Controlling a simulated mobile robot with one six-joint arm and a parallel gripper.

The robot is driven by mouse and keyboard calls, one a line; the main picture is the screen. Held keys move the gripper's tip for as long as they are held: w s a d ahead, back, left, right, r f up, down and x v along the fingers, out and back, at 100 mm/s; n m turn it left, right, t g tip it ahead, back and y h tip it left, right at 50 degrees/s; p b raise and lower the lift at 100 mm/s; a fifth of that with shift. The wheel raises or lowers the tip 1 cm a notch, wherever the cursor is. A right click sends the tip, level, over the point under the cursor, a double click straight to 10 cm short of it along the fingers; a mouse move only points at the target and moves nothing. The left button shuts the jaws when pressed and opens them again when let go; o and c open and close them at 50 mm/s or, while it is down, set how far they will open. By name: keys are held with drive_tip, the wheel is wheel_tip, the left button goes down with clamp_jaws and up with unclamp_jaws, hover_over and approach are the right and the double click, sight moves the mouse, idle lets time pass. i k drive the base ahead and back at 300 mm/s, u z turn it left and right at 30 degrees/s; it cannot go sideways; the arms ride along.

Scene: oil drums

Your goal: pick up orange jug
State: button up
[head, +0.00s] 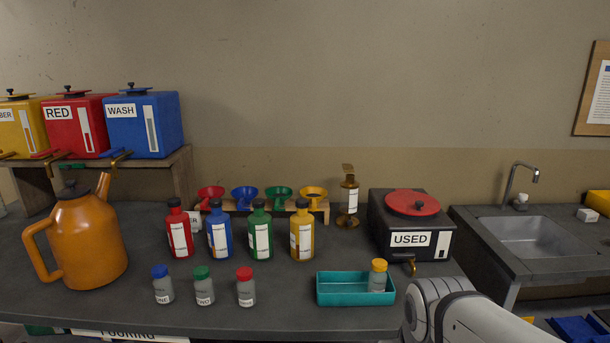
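The orange jug (89,240) stands upright on the dark counter at the left in the head view. Its loop handle is on the left side, its spout points up to the right, and a dark knob tops its lid. A pale grey and white link of my arm shows at the bottom right, in front of the counter edge. My gripper is outside the frame, so its state is hidden. Nothing touches the jug.
Red (179,232), blue (218,232), green (259,232) and yellow (302,232) bottles stand right of the jug. Small capped jars (163,288) stand in front. A teal tray (340,290), USED box (408,235) and sink (540,238) lie further right. Drums (150,125) sit on a shelf above.

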sight(84, 235)
drive_tip(key=u, duration=1.5)
drive_tip(key=k, duration=0.55)
drive_tip(key=u, duration=0.35)
drive_tip(key=i, duration=1.65)
drive_tip(key=z, duration=0.6)
